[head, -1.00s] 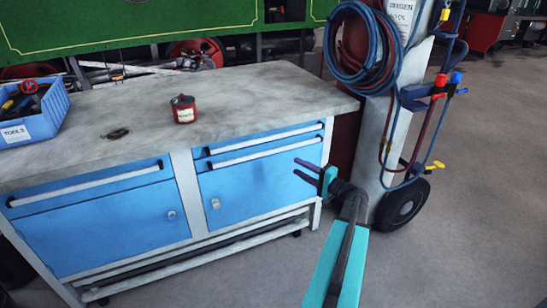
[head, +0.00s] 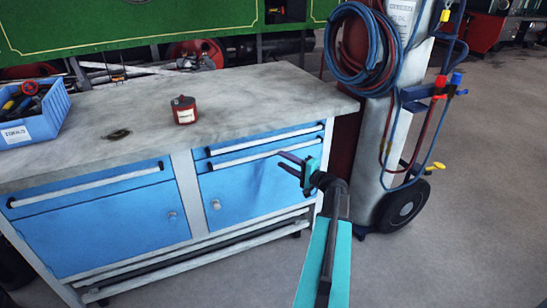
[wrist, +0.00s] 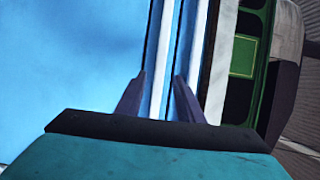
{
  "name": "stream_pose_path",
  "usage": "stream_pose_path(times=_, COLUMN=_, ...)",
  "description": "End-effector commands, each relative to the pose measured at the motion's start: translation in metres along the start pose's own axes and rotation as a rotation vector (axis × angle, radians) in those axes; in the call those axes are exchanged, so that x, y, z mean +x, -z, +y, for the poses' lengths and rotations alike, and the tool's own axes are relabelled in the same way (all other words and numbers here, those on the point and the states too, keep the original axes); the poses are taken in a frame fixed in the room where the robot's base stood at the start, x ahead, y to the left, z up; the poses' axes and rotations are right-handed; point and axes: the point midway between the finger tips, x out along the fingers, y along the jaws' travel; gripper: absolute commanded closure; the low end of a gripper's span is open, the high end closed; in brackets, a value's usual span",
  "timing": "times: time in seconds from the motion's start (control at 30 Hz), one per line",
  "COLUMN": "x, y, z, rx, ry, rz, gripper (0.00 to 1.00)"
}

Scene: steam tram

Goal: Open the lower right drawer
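The lower right drawer (head: 240,159) is a thin blue front with a pale bar handle, on the right side of the workbench. It looks shut. My gripper (head: 281,160) is at the right part of this front, just below the handle line in the head view. In the wrist view, my gripper's two dark fingers (wrist: 158,100) are apart, with a pale handle bar (wrist: 157,65) running between them. The fingers look open and not closed on the bar. I cannot tell whether they touch the front.
The upper right drawer (head: 265,138) is just above. A blue cupboard door (head: 245,190) with a small knob is below. A red tin (head: 184,110) and a blue tool bin (head: 35,112) stand on the worktop (head: 250,92). A gas-bottle trolley (head: 385,150) stands close on the right.

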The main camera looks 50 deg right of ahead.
Motion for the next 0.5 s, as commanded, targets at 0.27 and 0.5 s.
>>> stream_pose_path(times=0.27, x=0.039, y=0.001, z=0.0, rx=0.0, ry=0.001, rz=-0.002, gripper=0.66)
stream_pose_path(times=0.5, x=0.055, y=0.0, z=0.0, rx=0.0, ry=0.0, rz=0.0, gripper=0.66)
